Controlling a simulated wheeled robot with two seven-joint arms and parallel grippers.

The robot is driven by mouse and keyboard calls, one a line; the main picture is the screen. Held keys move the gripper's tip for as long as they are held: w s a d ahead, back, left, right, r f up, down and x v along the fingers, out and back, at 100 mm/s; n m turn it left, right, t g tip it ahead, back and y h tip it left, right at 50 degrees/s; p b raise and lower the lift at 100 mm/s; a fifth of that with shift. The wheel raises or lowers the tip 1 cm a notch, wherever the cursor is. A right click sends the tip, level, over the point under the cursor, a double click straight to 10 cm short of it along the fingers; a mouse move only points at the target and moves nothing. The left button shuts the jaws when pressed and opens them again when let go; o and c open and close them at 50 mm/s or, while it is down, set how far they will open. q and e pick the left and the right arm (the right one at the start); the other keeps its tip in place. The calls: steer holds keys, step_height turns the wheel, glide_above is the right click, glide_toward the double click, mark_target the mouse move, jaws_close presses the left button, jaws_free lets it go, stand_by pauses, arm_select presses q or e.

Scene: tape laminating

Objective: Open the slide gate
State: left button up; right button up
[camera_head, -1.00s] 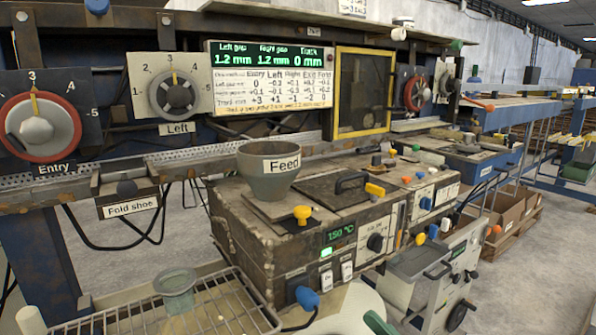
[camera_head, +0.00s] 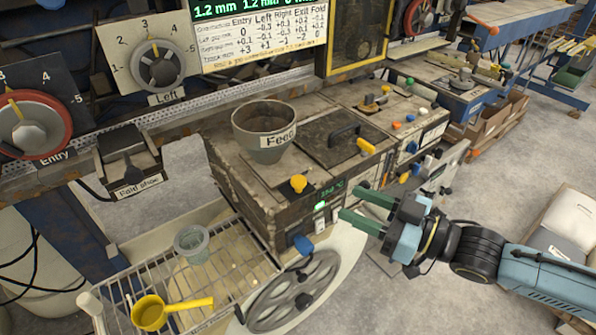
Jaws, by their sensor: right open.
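The grey funnel-shaped hopper labelled Feed (camera_head: 265,131) stands on top of the brown machine box (camera_head: 236,190). A yellow knob (camera_head: 298,183) sits at the box's front top edge, just below and right of the hopper. No part is labelled as a slide gate, so I cannot tell for sure which one it is. My right gripper (camera_head: 350,202) comes in from the right with its green fingers apart and nothing between them. It is in front of the box, right of the yellow knob and apart from it. My left gripper is out of view.
A black-handled lid (camera_head: 345,142) with a yellow lever (camera_head: 367,146) lies right of the hopper. A blue knob (camera_head: 303,244) sticks out at the lower front, above a grey handwheel (camera_head: 292,292). A wire rack (camera_head: 233,269) holds a yellow scoop (camera_head: 150,312) and a small grey-green cup (camera_head: 192,243).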

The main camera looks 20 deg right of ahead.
mark_target(305, 183)
steer(key=x, duration=1.2)
steer(key=shift+w+a, duration=0.2)
steer(key=shift+a, duration=0.1)
jaws_close()
